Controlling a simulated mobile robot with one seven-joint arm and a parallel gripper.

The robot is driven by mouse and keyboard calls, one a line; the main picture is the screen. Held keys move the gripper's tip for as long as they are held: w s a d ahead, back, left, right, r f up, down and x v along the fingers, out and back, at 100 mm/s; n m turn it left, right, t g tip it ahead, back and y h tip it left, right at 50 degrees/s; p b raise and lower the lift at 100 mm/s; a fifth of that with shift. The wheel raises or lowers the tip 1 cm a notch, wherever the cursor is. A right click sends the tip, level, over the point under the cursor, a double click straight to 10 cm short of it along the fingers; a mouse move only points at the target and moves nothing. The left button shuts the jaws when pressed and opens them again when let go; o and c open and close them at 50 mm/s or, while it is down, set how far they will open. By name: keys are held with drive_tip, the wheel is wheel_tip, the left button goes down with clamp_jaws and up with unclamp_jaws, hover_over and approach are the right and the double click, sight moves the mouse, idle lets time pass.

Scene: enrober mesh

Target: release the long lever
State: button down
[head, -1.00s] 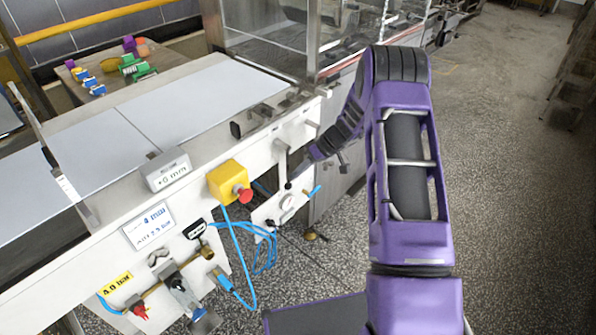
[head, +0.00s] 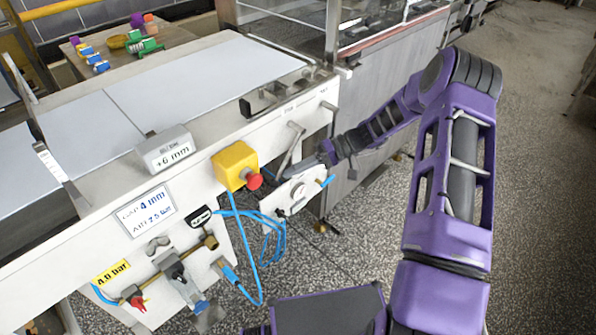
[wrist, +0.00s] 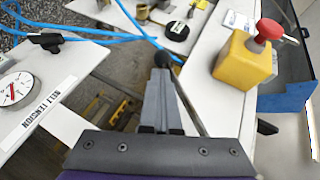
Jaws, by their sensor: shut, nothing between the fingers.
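The long lever (head: 291,147) is a grey bar on the machine's white front panel, right of the yellow emergency-stop box. It slants down to the left in the head view. In the wrist view, its bar (wrist: 188,100) runs beside my fingers, and a black ball knob (wrist: 163,60) shows right at the fingertips. My gripper (wrist: 163,80) is shut with nothing between its fingers. Its tips appear to touch or nearly touch the knob; I cannot tell which. In the head view, my gripper (head: 288,174) reaches the lever's lower end from the right.
The yellow box (head: 235,165) with a red button is close to the lever. A gauge plate (head: 297,192) sits just below my gripper. Blue hoses (head: 275,235) hang beneath. A grey display (head: 166,149) reads +6 mm. A placard (head: 145,212) reads GAP 4 mm.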

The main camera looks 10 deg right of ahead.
drive_tip(key=shift+s+a+r, duration=0.3)
drive_tip(key=shift+a+r, duration=0.05)
drive_tip(key=shift+a, duration=0.15)
idle(0.4)
